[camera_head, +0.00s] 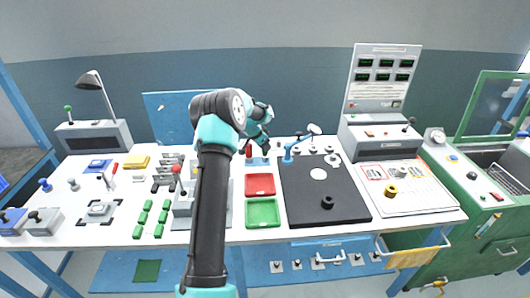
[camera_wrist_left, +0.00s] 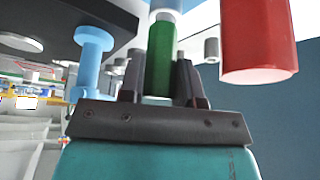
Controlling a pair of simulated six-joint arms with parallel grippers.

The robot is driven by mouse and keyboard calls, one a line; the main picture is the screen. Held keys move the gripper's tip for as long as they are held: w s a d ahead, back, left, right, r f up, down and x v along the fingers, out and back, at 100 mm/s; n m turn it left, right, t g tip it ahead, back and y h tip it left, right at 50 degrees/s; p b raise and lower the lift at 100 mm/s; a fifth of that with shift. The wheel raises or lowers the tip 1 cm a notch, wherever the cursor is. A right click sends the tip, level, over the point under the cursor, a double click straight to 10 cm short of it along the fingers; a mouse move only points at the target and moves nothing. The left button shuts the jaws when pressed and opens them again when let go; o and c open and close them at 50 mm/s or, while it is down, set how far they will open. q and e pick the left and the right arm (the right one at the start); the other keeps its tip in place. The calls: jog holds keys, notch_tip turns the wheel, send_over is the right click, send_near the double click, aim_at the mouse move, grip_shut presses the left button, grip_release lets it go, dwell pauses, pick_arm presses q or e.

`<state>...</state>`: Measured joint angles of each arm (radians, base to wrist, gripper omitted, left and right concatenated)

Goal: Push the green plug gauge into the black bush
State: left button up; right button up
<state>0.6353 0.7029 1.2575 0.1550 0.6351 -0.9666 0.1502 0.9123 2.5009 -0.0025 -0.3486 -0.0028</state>
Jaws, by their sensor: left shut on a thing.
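My left gripper (camera_wrist_left: 160,80) is shut on the green plug gauge (camera_wrist_left: 160,58), which stands between its two fingers in the left wrist view, with a pale grey end beyond. In the head view the left gripper (camera_head: 257,138) is at the back of the bench; the gauge cannot be made out there. The black bush (camera_head: 327,202) is a small ring on the black mat (camera_head: 306,205), well to the right and nearer the front. My right gripper is not in view.
A red cylinder (camera_wrist_left: 256,40) is close beside the gripper in the left wrist view, with a blue post (camera_wrist_left: 92,58) on the other side. Red (camera_head: 260,184) and green (camera_head: 262,212) trays lie left of the mat. A yellow ring (camera_head: 390,190) lies right of it.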

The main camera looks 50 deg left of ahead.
pick_arm(q)
jog(key=shift+r, duration=2.15)
